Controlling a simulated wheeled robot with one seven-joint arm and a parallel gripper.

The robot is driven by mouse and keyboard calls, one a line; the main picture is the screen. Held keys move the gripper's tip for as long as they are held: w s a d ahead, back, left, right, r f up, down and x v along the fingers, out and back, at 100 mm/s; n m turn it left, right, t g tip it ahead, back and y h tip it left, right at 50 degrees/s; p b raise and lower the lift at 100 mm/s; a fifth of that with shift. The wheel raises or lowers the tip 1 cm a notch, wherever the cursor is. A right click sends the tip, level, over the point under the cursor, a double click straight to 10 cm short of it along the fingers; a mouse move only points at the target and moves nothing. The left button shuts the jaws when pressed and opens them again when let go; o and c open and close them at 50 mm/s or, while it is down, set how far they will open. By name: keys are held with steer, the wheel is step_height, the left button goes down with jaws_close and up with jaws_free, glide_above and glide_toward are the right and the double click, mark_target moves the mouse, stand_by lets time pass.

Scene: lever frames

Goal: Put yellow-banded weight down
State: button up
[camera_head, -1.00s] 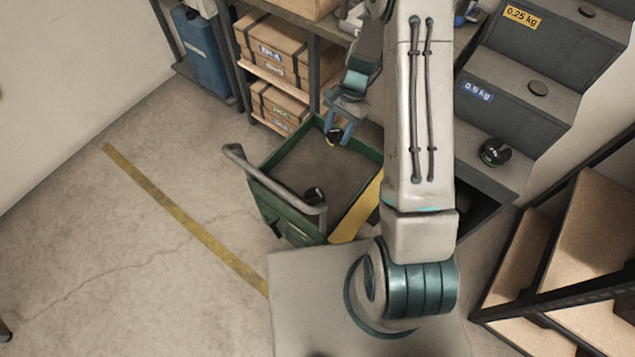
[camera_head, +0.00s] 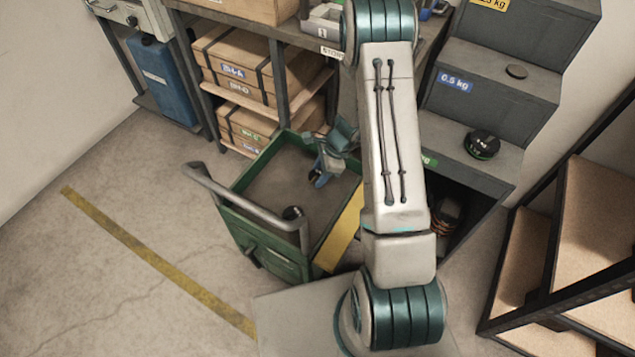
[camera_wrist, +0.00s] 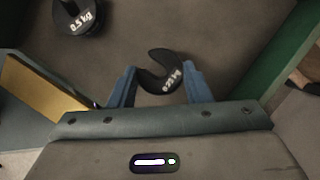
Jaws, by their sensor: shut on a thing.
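My gripper (camera_head: 318,177) is inside the green cart (camera_head: 236,204), toward its far right side, pointing down. In the wrist view my gripper (camera_wrist: 160,88) has its blue fingers shut on a small dark slotted weight (camera_wrist: 160,72). The weight's lettering is upside down and only partly readable, and its yellow band is not clear now. In the head view the held weight (camera_head: 313,174) is a small dark shape at the fingertips. I cannot tell whether it touches the cart floor.
A dark weight marked 0.5 kg (camera_wrist: 75,14) sits in the cart; it also shows in the head view (camera_head: 292,213). The cart floor between is bare. The cart has a grey handle (camera_head: 240,196). Grey steps (camera_head: 495,85) with a green-banded weight (camera_head: 482,144) stand right.

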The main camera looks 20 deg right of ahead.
step_height(320, 180, down, 4)
steer(key=shift+r+b, duration=0.1)
steer(key=shift+b, duration=0.4)
steer(key=shift+r, duration=0.1)
steer(key=o, duration=1.2)
steer(key=shift+c, duration=0.2)
